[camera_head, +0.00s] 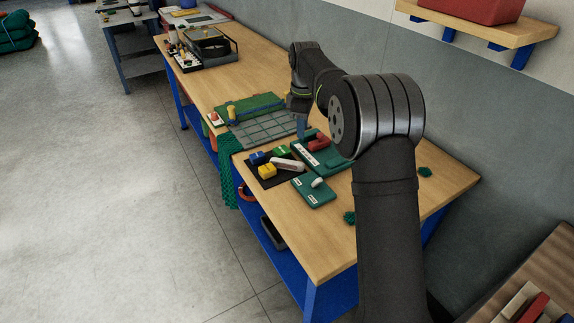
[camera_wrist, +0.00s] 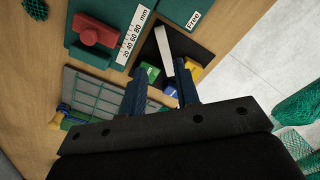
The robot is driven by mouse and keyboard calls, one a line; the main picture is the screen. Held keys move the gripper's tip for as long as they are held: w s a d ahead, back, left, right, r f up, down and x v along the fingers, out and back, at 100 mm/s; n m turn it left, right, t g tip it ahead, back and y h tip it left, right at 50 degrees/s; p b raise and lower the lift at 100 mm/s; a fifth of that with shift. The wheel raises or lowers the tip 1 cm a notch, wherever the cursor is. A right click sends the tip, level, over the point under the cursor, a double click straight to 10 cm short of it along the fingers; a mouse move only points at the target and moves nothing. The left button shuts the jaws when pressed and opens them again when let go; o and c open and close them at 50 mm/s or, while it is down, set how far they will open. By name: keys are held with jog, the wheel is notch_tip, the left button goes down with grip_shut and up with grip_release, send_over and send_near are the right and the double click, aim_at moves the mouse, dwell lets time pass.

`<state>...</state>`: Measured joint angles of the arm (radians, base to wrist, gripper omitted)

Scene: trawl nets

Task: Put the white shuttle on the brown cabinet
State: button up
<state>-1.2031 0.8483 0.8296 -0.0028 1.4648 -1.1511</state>
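The white shuttle (camera_head: 287,164) is a long, pale piece lying on a dark mat (camera_head: 257,181) on the workbench, among small yellow, blue and green blocks. In the wrist view the white shuttle (camera_wrist: 163,48) lies ahead of the fingertips, its near end roughly between them in the picture. My gripper (camera_head: 302,128) is above the bench near the green board. In the wrist view my gripper (camera_wrist: 160,80) has its two blue-grey fingers apart with nothing held. A brown wood-grained top (camera_head: 545,258) at the lower right may be the brown cabinet; only part of it shows.
A green board with a red piece (camera_head: 319,144) and a smaller green board (camera_head: 314,194) lie beside the mat. A grey gridded plate (camera_head: 265,130) lies behind. Pale and red pieces (camera_head: 532,308) occupy the brown top's lower part. The bench's right front is mostly clear.

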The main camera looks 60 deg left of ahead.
aim_at(300, 163)
notch_tip(300, 163, down, 14)
jog(key=shift+f, duration=0.2)
grip_shut()
dwell(0.4)
